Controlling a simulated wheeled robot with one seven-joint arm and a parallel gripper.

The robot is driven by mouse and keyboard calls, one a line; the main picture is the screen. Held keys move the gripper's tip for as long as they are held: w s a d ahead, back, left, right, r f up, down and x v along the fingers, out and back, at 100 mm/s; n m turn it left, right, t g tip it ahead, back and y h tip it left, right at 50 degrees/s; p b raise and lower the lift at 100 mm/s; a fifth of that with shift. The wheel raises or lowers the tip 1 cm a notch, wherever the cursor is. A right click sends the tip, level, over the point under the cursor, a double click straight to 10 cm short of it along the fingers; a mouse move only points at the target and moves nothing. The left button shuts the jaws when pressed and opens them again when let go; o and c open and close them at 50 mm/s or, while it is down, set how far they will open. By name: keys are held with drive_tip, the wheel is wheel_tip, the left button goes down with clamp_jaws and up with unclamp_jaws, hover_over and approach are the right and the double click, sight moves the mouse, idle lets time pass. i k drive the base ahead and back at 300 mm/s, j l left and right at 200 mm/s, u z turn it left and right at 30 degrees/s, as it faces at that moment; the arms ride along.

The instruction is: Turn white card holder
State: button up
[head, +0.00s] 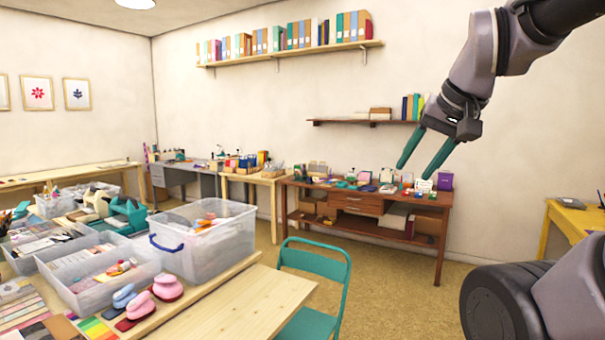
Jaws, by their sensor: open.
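A small white upright item (423,186) stands near the right end of the dark wooden table (412,199) across the room. It looks like the white card holder, but it is too small to tell surely. My gripper (414,171) is at the upper right of the head view, its two green fingers spread and pointing down. Nothing is between them. In the picture the fingertips lie just above the white item, but my gripper is much nearer to me and apart from the table.
A pale wooden table (255,297) at the front left holds a large clear bin (215,245), clear trays and stamps. A teal folding chair (315,261) stands before it. A purple box (445,181) stands beside the white item. A yellow table (570,219) is at right. Carpet between is open.

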sight(353, 175)
drive_tip(key=i+l+z, duration=0.3)
drive_tip(key=i, duration=0.3)
drive_tip(key=i+l+z, duration=0.35)
drive_tip(key=i, duration=0.3)
drive_tip(key=i+z, duration=0.3)
drive_tip(key=i, duration=1.3)
drive_tip(key=i+l+u, duration=0.1)
drive_tip(key=i, duration=0.8)
drive_tip(key=i+u, duration=1)
drive_tip(key=u, duration=0.15)
drive_tip(key=i+u, duration=0.8)
drive_tip(key=i+j+z, duration=0.35)
drive_tip(key=i, duration=0.25)
drive_tip(key=i+j+z, duration=0.35)
drive_tip(key=i+j, duration=0.15)
drive_tip(key=i, duration=0.1)
